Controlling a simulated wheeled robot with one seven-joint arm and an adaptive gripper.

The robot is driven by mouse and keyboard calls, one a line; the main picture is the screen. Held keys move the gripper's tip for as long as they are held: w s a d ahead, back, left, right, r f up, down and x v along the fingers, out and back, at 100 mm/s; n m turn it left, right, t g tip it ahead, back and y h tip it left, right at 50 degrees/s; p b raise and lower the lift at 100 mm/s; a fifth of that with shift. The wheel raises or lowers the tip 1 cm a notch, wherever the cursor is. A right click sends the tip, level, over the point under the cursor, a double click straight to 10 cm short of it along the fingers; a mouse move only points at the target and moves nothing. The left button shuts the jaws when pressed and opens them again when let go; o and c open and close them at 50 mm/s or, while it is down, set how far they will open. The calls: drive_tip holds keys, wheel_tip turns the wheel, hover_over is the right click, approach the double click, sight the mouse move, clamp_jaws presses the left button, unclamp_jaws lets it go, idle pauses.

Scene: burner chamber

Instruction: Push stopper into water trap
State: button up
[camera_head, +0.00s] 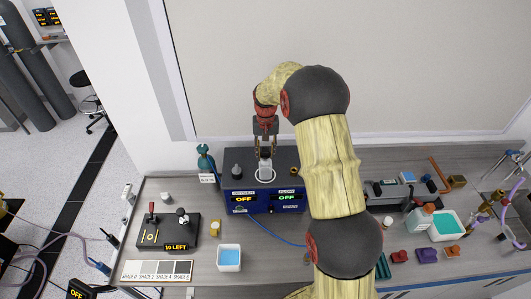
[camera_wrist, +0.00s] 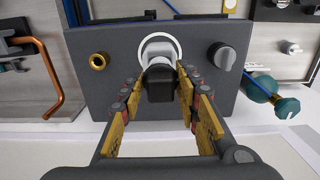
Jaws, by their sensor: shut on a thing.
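The water trap (camera_head: 265,166) is a pale, clear-looking vessel on top of a dark blue box. In the wrist view the trap (camera_wrist: 158,48) stands in a white ring on the box top. My gripper (camera_head: 265,146) is above the trap and points down. In the wrist view my gripper (camera_wrist: 159,92) has its yellow fingers on both sides of a dark stopper (camera_wrist: 160,86) and is shut on it. The stopper is in line with the mouth of the trap. Whether it touches or has entered the mouth is hidden.
The box (camera_head: 262,199) has two "OFF" displays. A grey knob (camera_wrist: 222,55) and a brass fitting (camera_wrist: 98,61) flank the trap.

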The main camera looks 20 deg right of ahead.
drive_tip(key=shift+f+b, duration=0.5)
drive_tip(key=shift+f, duration=0.45)
drive_tip(key=o, duration=0.8)
drive_tip(key=shift+o, duration=0.6)
wheel_tip(320, 180, up, 12)
drive_tip(key=shift+f, duration=0.1)
